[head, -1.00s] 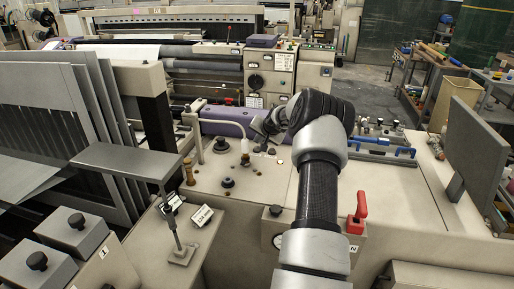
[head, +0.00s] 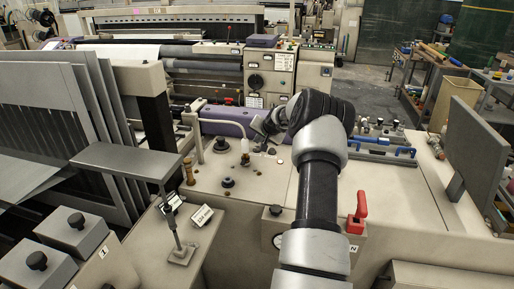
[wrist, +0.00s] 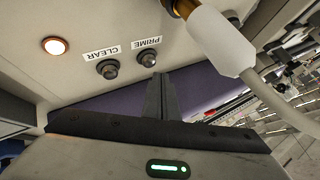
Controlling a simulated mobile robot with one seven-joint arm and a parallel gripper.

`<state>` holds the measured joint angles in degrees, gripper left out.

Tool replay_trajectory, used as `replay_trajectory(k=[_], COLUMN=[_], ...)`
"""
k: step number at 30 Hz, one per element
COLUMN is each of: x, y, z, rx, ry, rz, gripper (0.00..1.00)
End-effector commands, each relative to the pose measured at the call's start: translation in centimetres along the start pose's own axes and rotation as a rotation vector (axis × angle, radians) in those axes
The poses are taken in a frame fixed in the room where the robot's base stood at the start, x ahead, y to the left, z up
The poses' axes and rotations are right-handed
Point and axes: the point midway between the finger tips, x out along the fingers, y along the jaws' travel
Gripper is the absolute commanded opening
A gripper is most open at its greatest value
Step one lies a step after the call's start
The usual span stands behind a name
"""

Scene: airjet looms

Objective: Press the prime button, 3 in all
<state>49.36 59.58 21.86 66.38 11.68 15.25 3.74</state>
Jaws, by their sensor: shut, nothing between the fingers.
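The prime button (wrist: 148,60) is a small dark round button beside its white PRIME label (wrist: 141,44) in the wrist view, where the text appears upside down. The similar clear button (wrist: 107,69) sits to its left, beside the CLEAR label (wrist: 101,53). My gripper (wrist: 160,78) is shut and empty, with its fingertips just below and right of the prime button in the picture. I cannot tell whether they touch it. In the head view my gripper (head: 262,134) is over the back of the machine's top panel, partly hidden by my arm.
A lit round lamp (wrist: 54,46) is left of the buttons. A white-and-brass fitting with a hose (wrist: 215,40) is close on the right. In the head view, a red handle (head: 357,213) and blue-handled fittings (head: 385,147) stand right of my arm.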

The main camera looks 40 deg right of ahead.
Motion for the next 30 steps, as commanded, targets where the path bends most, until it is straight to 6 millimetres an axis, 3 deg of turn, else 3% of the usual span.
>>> replay_trajectory(k=[30], x=[0.84], y=[0.61], z=[0.61], rx=[0.000], ry=[0.000], rz=[0.000], gripper=[0.00])
